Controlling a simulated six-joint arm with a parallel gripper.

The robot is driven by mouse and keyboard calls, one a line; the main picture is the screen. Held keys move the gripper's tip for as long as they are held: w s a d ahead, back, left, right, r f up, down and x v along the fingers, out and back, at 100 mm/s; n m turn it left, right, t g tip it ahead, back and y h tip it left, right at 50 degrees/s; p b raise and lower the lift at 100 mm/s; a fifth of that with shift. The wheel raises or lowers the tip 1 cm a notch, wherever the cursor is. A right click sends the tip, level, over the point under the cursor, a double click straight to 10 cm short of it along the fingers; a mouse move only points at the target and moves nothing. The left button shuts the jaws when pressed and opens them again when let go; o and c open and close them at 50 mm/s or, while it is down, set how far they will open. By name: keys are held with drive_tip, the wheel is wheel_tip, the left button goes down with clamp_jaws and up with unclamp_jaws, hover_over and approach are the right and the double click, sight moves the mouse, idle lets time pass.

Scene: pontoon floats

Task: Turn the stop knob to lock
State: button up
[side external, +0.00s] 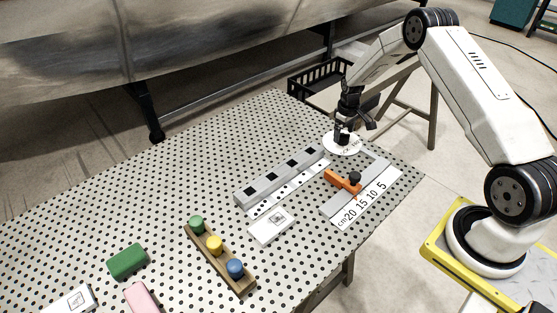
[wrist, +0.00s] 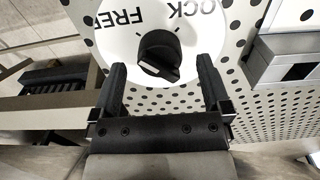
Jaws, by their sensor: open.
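The stop knob (wrist: 159,55) is black with a raised grip bar, on a white round dial (wrist: 112,50). The words FREE and LOCK, partly cut off, show near the dial's top edge in the wrist view. My gripper (wrist: 161,65) is open, with one finger on each side of the knob and visible gaps between. In the side view my gripper (side external: 343,133) points down over the dial (side external: 336,150) and mostly hides the knob.
Near the dial, an orange slider (side external: 337,180) sits by a centimetre scale (side external: 364,205), beside a grey rail (side external: 262,184). A wooden strip (side external: 238,282) with coloured pegs and a green block (side external: 127,261) lie farther off. A black crate (side external: 308,88) stands behind the table.

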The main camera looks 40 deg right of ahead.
drive_tip(key=shift+f, duration=0.85)
drive_tip(key=c, duration=1.3)
